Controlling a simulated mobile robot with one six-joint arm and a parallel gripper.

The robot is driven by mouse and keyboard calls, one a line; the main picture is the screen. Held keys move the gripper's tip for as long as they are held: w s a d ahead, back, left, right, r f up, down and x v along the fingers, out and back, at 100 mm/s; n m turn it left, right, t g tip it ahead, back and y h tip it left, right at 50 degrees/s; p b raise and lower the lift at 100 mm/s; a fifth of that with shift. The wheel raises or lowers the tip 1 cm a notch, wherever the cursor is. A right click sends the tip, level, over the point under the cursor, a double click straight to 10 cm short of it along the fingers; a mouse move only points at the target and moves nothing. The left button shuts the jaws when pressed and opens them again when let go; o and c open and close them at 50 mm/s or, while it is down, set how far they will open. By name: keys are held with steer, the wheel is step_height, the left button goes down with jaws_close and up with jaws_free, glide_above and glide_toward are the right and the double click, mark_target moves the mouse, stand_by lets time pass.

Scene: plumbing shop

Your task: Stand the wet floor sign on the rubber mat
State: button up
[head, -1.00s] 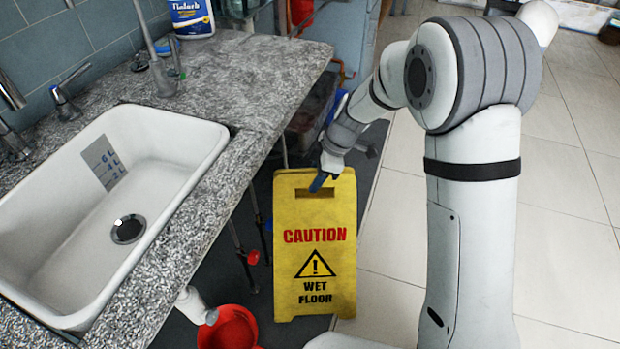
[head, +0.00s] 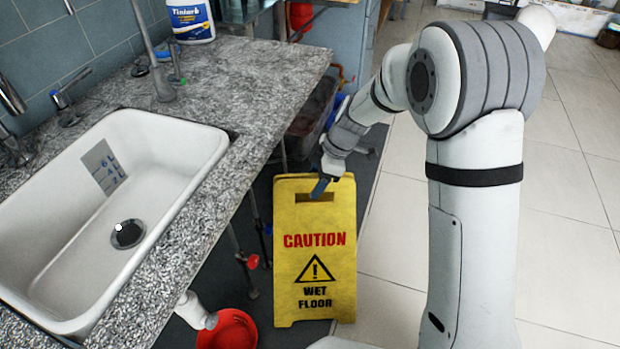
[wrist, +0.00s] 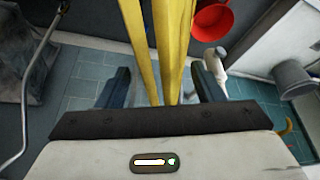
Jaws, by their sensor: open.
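The yellow wet floor sign (head: 315,240) stands upright beside the counter, with its printed face toward the head camera. My gripper (head: 321,187) is at the sign's top, and one blue finger shows in front of the handle slot. In the wrist view my gripper (wrist: 162,80) is open, with one finger on each side of the sign's two yellow panels (wrist: 154,45). Gaps show between the fingers and the panels. A dark grey surface (wrist: 100,20) lies below beside the sign; I cannot tell whether it is the rubber mat.
The granite counter (head: 265,95) with a white sink (head: 165,150) runs along the left. A red bucket (head: 232,328) sits left of the sign's foot, near a white drain pipe (head: 195,310). Pale floor tiles (head: 395,240) to the right are clear.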

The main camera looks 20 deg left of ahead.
steer(key=v, duration=0.4)
steer(key=p+v, duration=0.1)
steer(key=v, duration=0.2)
steer(key=p+v, duration=0.1)
steer(key=v, duration=0.3)
steer(key=shift+d+r, duration=0.2)
steer(key=shift+d, duration=0.2)
steer(key=s+d+r+m+t+h, duration=0.1)
steer(key=s+d+r+m, duration=0.1)
steer(key=s+d+m, duration=0.4)
steer(key=s+d+r+m+h, duration=0.1)
steer(key=s+d+r+m, duration=0.2)
steer(key=d, duration=0.5)
steer(key=s+d+m+t+h, duration=0.1)
steer(key=s+d+m+h, duration=0.1)
steer(key=s+d+m, duration=0.8)
steer(key=s+m, duration=0.2)
steer(key=shift+f+m+t, duration=0.3)
steer(key=shift+d, duration=0.15)
steer(key=shift+w, duration=0.15)
